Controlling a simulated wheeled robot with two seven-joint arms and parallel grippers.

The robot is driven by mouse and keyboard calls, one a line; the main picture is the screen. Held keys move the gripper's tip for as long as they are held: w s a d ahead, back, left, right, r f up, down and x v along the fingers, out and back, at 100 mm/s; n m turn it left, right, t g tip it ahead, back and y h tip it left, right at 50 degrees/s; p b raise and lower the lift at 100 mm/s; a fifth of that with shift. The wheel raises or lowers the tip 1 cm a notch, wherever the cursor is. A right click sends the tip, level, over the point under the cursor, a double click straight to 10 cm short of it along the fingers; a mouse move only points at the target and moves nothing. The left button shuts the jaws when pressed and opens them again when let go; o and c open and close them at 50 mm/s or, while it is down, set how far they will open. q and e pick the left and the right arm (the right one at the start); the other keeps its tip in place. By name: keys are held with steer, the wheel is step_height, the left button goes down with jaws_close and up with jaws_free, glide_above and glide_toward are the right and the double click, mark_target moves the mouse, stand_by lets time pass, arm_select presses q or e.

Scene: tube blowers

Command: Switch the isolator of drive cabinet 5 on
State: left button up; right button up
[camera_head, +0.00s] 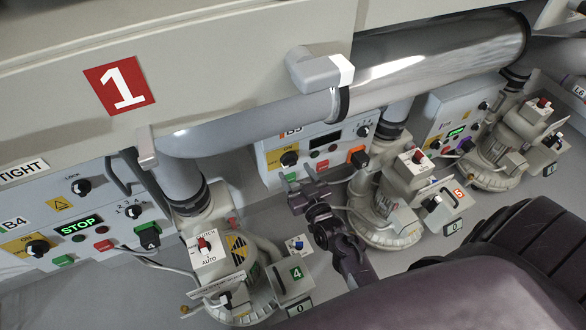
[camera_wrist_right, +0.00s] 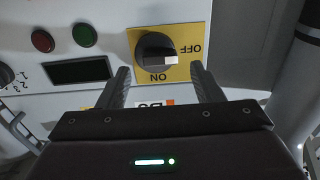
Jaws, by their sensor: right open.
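Drive cabinet 5, labelled B5 (camera_head: 300,160), is a pale box in the middle of the head view. Its isolator is a black rotary knob (camera_head: 289,158) on a yellow plate, at the cabinet's left. In the right wrist view the knob (camera_wrist_right: 152,48) appears upside down; its white mark points right, towards OFF, while ON is below it. My right gripper (camera_head: 312,192) is in front of and below the cabinet. In its wrist view the open, empty jaws (camera_wrist_right: 160,72) point at the knob, one finger to each side, apparently not touching it. My left gripper is not in view.
Cabinet B5's display (camera_wrist_right: 80,72) is dark. Cabinet B4 (camera_head: 70,225) at the left shows a lit STOP. Blower units with pipes (camera_head: 215,250) stand on both sides of my right arm. A large duct (camera_head: 430,60) and a beam marked 1 (camera_head: 119,84) hang above.

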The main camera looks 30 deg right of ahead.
mark_target(290, 161)
steer(key=shift+w+d, duration=0.1)
steer(key=shift+w, duration=1.25)
steer(key=c, duration=1)
